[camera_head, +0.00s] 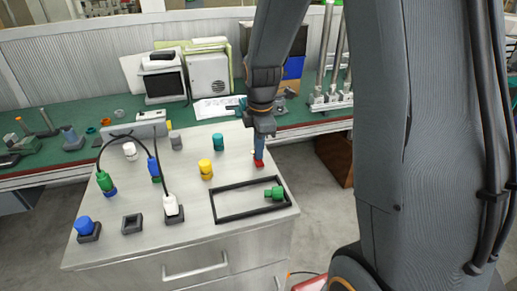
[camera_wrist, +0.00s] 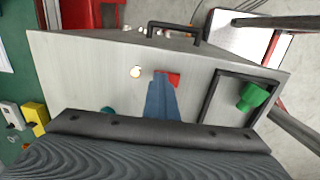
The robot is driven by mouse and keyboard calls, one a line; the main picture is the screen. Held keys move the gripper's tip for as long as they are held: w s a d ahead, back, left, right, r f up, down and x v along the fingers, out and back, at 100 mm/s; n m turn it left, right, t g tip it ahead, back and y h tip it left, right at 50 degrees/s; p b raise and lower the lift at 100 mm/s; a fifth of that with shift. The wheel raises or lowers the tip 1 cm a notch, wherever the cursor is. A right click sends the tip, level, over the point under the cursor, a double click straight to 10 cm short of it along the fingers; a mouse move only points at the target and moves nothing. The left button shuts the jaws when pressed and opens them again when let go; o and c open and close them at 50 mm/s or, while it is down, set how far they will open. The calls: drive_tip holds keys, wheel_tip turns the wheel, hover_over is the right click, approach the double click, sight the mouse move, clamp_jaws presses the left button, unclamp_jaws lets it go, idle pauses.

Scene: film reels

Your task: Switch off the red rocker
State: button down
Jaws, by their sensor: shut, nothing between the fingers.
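The red rocker (camera_head: 259,163) sits on the grey cabinet top, left of centre of the right edge in the head view. It also shows in the wrist view (camera_wrist: 173,78), partly covered by my fingers. My gripper (camera_head: 259,152) points down with its fingers shut and empty. The fingertips (camera_wrist: 162,80) are at the rocker and overlap its near part; whether they touch it I cannot tell. A small round pale lamp (camera_wrist: 136,72) lies beside the rocker. Which side of the rocker is pressed down is hidden.
A black rectangular frame (camera_head: 217,219) with a green connector (camera_head: 275,192) lies near the rocker. Yellow (camera_head: 205,168) and teal (camera_head: 218,141) cylinders stand left of my gripper. Cabled connectors and a blue knob (camera_head: 84,226) occupy the left side. A green bench (camera_head: 300,112) runs behind.

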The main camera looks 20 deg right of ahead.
sight(261, 165)
drive_tip(key=shift+s+a+f, duration=0.1)
drive_tip(key=shift+s+f, duration=0.15)
drive_tip(key=shift+s, duration=0.7)
drive_tip(key=shift+r+p, duration=0.6)
drive_tip(key=shift+p, duration=0.15)
wheel_tip(261, 165, up, 13)
drive_tip(key=s, duration=0.1)
